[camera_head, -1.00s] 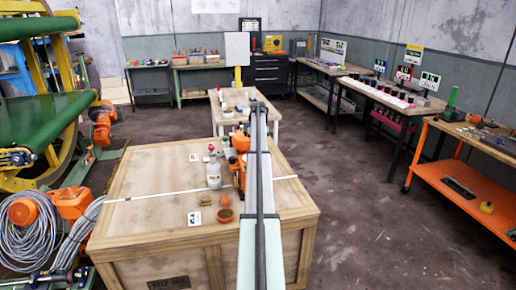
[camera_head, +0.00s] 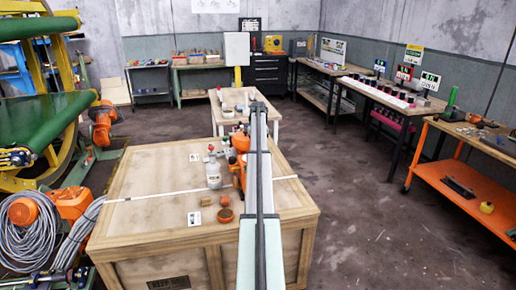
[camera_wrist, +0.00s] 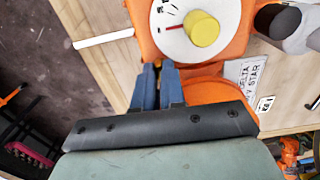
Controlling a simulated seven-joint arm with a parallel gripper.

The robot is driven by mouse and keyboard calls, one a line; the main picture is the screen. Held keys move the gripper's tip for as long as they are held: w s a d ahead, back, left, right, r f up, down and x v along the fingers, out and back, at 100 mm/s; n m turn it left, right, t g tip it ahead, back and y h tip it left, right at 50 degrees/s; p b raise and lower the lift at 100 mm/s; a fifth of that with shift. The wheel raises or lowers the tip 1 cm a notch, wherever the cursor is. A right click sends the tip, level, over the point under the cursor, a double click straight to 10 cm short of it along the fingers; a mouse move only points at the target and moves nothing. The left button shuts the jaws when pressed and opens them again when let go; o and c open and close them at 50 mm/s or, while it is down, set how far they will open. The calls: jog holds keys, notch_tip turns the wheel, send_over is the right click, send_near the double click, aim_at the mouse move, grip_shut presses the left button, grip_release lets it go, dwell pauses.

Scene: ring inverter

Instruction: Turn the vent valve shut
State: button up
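An orange housing (camera_wrist: 222,58) carries a round white dial face with a red line and a yellow knob (camera_wrist: 201,29), at the top of the wrist view. A white bottle (camera_head: 213,174) with a red part on top stands left of the orange housing (camera_head: 239,167) on the wooden crate. No label marks which part is the vent valve. My gripper (camera_wrist: 159,66) has two blue fingers close together beside the orange housing, below the dial and apart from the knob. Nothing shows between them; whether they fully meet is unclear. In the head view my arm hides the gripper and part of the housing.
The wooden crate (camera_head: 140,180) holds a small brown cup (camera_head: 225,215), an orange-brown disc and white label cards. A "DELTA / STAR" label (camera_wrist: 247,74) lies by the housing. A small table (camera_head: 228,120) stands behind the crate. Free floor lies to the right.

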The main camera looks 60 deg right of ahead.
jog(key=shift+o, duration=0.9)
notch_tip(320, 180, up, 14)
jog(key=shift+f, duration=0.1)
dwell(0.4)
